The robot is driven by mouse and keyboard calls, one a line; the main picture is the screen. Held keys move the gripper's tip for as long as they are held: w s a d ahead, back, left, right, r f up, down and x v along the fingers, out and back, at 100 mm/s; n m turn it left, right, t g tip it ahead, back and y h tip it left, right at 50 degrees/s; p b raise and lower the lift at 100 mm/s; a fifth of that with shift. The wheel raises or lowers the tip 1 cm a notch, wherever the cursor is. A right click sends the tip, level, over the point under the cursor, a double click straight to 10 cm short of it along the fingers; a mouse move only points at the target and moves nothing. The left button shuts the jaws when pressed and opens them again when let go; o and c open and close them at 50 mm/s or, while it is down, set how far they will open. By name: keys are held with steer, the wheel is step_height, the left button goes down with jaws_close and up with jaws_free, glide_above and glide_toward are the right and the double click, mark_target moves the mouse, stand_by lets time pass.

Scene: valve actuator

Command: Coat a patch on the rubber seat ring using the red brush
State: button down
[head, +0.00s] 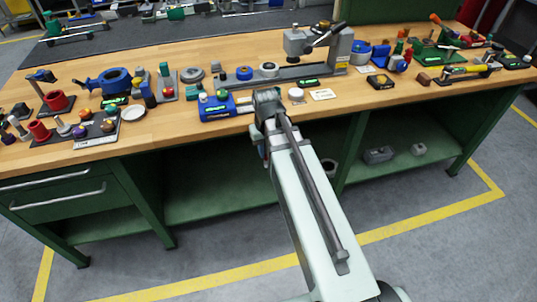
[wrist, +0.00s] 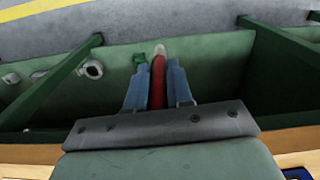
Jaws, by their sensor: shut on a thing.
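My gripper (wrist: 158,75) is shut on the red brush (wrist: 158,82), whose red handle runs between the fingers and ends in a pale tip. In the head view my arm hides most of the gripper, which hangs by the bench's front edge. The wrist view looks past the brush to the green lower shelf. I cannot tell surely which part is the rubber seat ring. A dark ring (head: 193,74) lies left of centre on the bench, apart from the gripper.
Tools crowd the right. The front strip near the arm is fairly clear.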

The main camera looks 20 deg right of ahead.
steer(key=w+d+r+n, duration=0.1)
steer(key=w+r, duration=0.5)
steer(key=r, duration=0.4)
steer(key=w+d+r+n, duration=0.2)
steer(key=w+r, duration=0.5)
steer(key=r, duration=0.3)
steer(key=w+d+r+m, duration=0.2)
steer(key=w+d+r, duration=0.2)
steer(key=w, duration=0.5)
steer(key=w+d+r+m, duration=0.2)
steer(key=w+d+r, duration=0.15)
steer(key=w, duration=0.55)
steer(key=f, duration=0.7)
steer(key=shift+s+f, duration=0.15)
steer(key=shift+s, duration=0.05)
steer(key=shift+w, duration=2.8)
steer(key=shift+s, duration=2.95)
steer(key=shift+a, duration=0.35)
steer(key=shift+w, duration=3.15)
steer(key=s, duration=0.6)
step_height(320, 180, up, 8)
